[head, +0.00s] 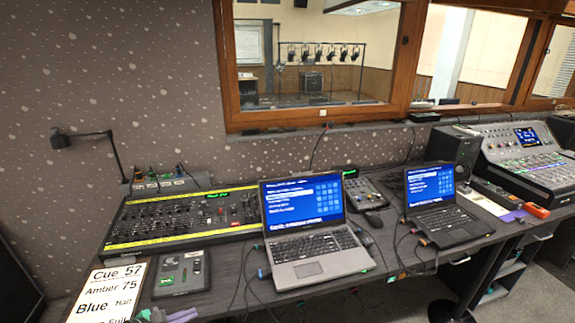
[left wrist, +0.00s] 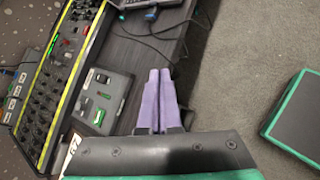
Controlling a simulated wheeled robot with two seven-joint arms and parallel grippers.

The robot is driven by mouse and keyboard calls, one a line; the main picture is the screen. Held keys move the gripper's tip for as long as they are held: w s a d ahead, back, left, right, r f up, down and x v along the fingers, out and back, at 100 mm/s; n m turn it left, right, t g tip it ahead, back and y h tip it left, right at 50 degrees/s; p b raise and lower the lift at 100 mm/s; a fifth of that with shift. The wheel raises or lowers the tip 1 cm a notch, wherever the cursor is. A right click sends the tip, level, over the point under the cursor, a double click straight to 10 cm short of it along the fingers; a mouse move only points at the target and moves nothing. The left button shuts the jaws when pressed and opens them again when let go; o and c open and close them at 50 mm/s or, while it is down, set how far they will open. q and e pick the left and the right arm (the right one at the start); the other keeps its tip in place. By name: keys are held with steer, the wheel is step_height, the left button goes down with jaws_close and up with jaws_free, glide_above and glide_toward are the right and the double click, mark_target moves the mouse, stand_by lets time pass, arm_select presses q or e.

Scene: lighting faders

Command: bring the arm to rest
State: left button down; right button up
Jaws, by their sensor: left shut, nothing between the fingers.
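My left gripper (head: 185,315) shows at the bottom edge of the head view, with purple fingers and a green-trimmed body. In the left wrist view the two purple fingers (left wrist: 160,75) lie side by side, shut and empty. They are beside a small dark fader box (head: 182,272), apart from it as far as I can tell. The fader box also shows in the left wrist view (left wrist: 103,100), left of the fingers. My right gripper is not in view.
A yellow-edged lighting console (head: 180,218) lies behind the fader box on the dark desk. A silver laptop (head: 305,230) and a black laptop (head: 437,205) stand to the right, with loose cables between. In the left wrist view, grey carpet (left wrist: 235,60) lies beyond the desk's edge.

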arm_select(q)
steer(key=w+a+f+n+t+y, duration=0.1)
steer(key=a+f+n, duration=0.25)
steer(key=n, duration=0.35)
steer(key=a+f+n+t+y, duration=0.1)
steer(key=a+f+n+y, duration=0.15)
steer(key=f+n, duration=0.35)
steer(key=s+a+f+n+g+y, duration=0.2)
steer(key=s+a+f+n, duration=0.3)
steer(key=s+f+n, duration=0.55)
steer(key=s+d+f+n+g, duration=0.2)
steer(key=s+d+f+n, duration=0.1)
steer(key=s+f+n, duration=0.3)
steer(key=s+d+f+n+g, duration=0.3)
steer(key=s+f+n, duration=0.3)
steer(key=s+n, duration=0.3)
steer(key=s+d+f+n+g, duration=0.3)
steer(key=s+f+n, duration=0.3)
steer(key=s, duration=0.4)
steer(key=shift+s+d+f+n, duration=0.2)
steer(key=shift+d+f+n, duration=0.05)
steer(key=shift+d+n, duration=0.45)
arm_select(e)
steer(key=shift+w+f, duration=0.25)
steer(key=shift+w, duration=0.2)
